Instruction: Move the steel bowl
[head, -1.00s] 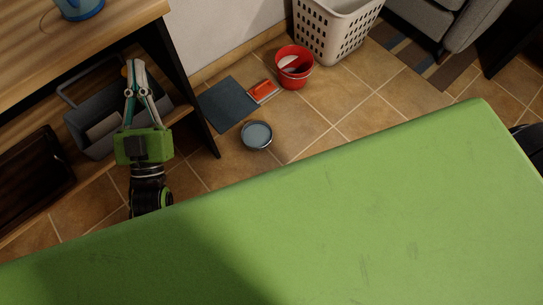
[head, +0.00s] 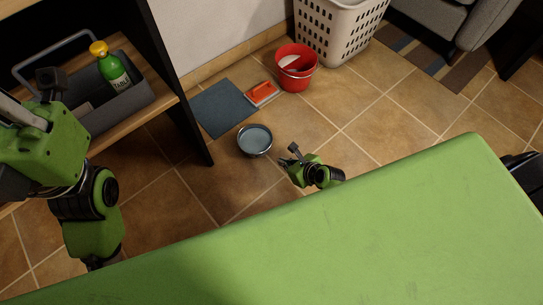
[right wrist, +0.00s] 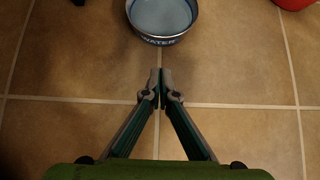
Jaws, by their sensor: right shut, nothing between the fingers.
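The steel bowl (head: 254,141) stands upright on the tiled floor in the head view, with a bluish inside. In the right wrist view the bowl (right wrist: 163,18) is at the top edge, partly cut off, with the word WATER on its side. My right gripper (head: 285,160) is low over the floor, just right of and below the bowl in the head view. In the right wrist view its fingertips (right wrist: 160,82) are together and empty, apart from the bowl. My left gripper (head: 18,112) is at the left edge of the head view, its fingertips out of frame.
A shelf holds a grey caddy (head: 122,103) with a green bottle (head: 115,70). A laundry basket (head: 338,32) stands at the back.

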